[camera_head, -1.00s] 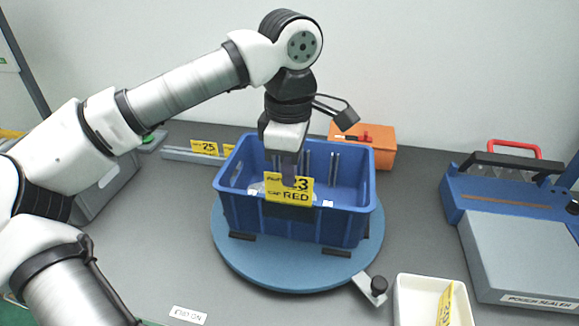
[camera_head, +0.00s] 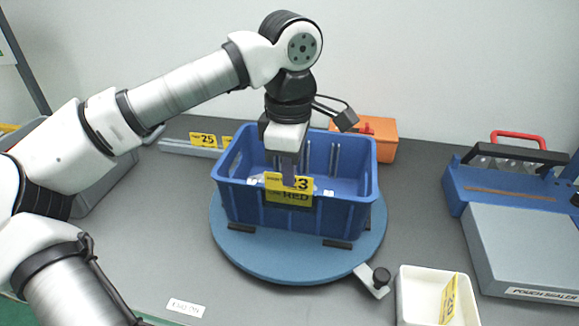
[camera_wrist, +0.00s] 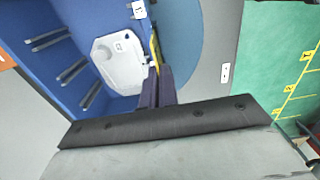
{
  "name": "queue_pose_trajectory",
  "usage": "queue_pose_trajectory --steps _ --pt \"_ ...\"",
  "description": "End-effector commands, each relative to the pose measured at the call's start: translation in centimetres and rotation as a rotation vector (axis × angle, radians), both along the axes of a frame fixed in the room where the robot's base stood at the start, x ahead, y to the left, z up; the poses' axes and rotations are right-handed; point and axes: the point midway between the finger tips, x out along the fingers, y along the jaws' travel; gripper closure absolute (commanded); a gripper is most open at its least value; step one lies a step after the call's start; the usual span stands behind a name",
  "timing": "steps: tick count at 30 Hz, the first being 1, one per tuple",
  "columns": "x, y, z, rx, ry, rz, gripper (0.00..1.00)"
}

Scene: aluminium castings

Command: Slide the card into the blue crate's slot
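The blue crate (camera_head: 237,205) stands on a round blue turntable (camera_head: 235,262). A yellow card (camera_head: 273,181) with black print including "RED" is upright at the crate's front wall. Its lower half looks darkened, as if behind the front of the slot (camera_head: 290,197); how deep it sits I cannot tell. My gripper (camera_head: 290,180) points down over the crate's front rim, its fingers shut on the card's upper part. In the wrist view, the closed dark fingers (camera_wrist: 157,90) meet the thin yellow edge of the card (camera_wrist: 154,50), next to the crate wall.
A white object (camera_wrist: 120,65) lies inside the crate. A clamp with a black knob (camera_head: 377,280) is at the turntable's front right. A white bin (camera_head: 405,298) with another yellow card (camera_head: 448,299), a pouch sealer (camera_head: 520,250) and an orange box (camera_head: 380,140) stand around it.

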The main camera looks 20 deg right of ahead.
Motion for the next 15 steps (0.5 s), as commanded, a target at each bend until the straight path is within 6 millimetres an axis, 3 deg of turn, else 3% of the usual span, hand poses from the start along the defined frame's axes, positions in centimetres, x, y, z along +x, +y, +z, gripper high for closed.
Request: queue_pose_trajectory --steps 13,15 --pt "0.0 0.0 -1.22 0.0 0.0 0.0 1.0" --pt "0.0 0.0 -1.07 0.0 0.0 0.0 0.89"
